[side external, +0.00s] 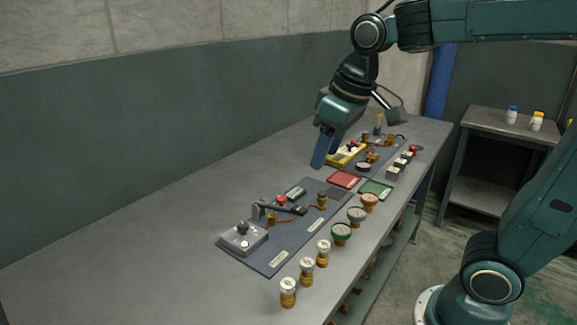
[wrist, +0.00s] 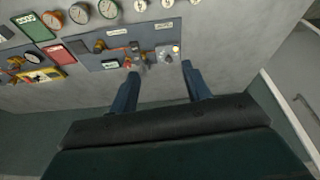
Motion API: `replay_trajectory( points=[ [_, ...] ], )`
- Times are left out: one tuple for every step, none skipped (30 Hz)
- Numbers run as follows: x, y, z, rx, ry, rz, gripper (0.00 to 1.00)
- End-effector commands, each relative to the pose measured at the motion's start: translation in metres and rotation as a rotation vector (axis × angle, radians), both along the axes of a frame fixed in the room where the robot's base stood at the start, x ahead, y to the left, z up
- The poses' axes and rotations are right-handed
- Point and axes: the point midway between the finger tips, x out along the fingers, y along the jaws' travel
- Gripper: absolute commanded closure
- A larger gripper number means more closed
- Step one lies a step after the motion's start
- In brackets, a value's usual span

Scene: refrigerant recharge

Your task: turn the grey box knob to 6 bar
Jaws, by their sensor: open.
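The grey box (side external: 246,241) sits on the near-left end of a dark grey board, with a dark knob (side external: 242,228) on top. The knob's setting is too small to read. In the wrist view the grey box (wrist: 167,54) is at the right end of the board, beyond my fingertips. My gripper (side external: 322,150) is open and empty, high above the bench and well apart from the box, with its fingers pointing down. In the wrist view its two fingers (wrist: 160,70) stand apart with bare bench between them.
The dark board (side external: 285,247) also carries a black lever, a red knob and brass fittings. Gauges (side external: 341,232) and brass-and-white cylinders (side external: 307,270) line the bench's front edge. Red (side external: 345,179) and green (side external: 375,189) trays lie farther back, near a yellow device (side external: 346,155). The bench's left side is clear.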

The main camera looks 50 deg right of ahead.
Motion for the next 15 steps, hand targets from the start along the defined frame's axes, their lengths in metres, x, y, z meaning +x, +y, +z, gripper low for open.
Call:
replay_trajectory(
  points=[
    [0.012,0.001,-0.001,-0.002,0.019,0.007,0.52],
    [0.019,0.001,-0.002,-0.003,0.028,0.012,0.52],
    [0.027,0.002,-0.003,-0.005,0.039,0.017,0.52],
    [0.034,0.002,-0.003,-0.006,0.046,0.021,0.52],
    [0.040,0.003,-0.005,-0.007,0.055,0.027,0.52],
    [0.049,0.003,-0.006,-0.009,0.067,0.033,0.52],
    [0.055,0.004,-0.008,-0.010,0.076,0.037,0.52],
    [0.061,0.004,-0.009,-0.011,0.084,0.041,0.52],
    [0.070,0.005,-0.012,-0.012,0.095,0.047,0.52],
    [0.077,0.005,-0.013,-0.013,0.103,0.051,0.52],
    [0.083,0.006,-0.016,-0.015,0.113,0.056,0.52],
    [0.091,0.006,-0.019,-0.016,0.125,0.063,0.52],
    [0.097,0.007,-0.021,-0.017,0.133,0.068,0.52],
    [0.104,0.008,-0.024,-0.017,0.142,0.072,0.52],
    [0.112,0.008,-0.028,-0.018,0.153,0.078,0.52]
  ],
)
